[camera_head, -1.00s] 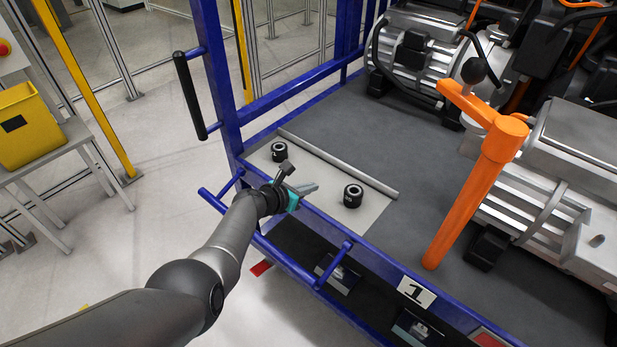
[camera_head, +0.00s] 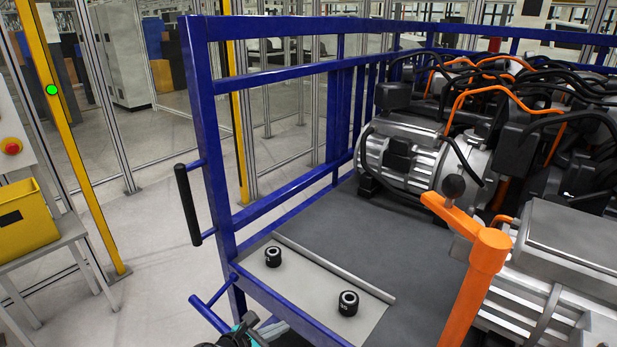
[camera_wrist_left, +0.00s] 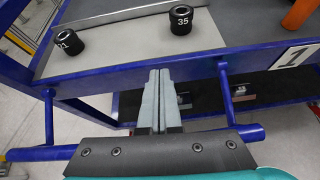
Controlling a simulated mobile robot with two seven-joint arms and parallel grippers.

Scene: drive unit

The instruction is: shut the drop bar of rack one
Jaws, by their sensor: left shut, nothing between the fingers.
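The blue drop bar (camera_wrist_left: 243,131) of rack one crosses the lower part of the left wrist view, standing out from the rack's front edge on two short arms. In the head view only its left end (camera_head: 208,313) shows, low in front of the rack. My left gripper (camera_wrist_left: 159,75) is shut and empty. Its fingers reach over the bar's line toward the front rail, and its body hides the bar's middle. I cannot tell whether it touches the bar. The gripper also shows partly at the bottom of the head view (camera_head: 268,328). My right gripper is not in view.
The blue rack frame (camera_head: 207,150) carries a grey deck with two black cylinders (camera_head: 348,303) (camera_head: 273,257). An orange post (camera_head: 470,290) and motors (camera_head: 420,165) stand to the right. A number 1 plate (camera_wrist_left: 296,54) is on the rack front. A yellow bin (camera_head: 25,225) stands left.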

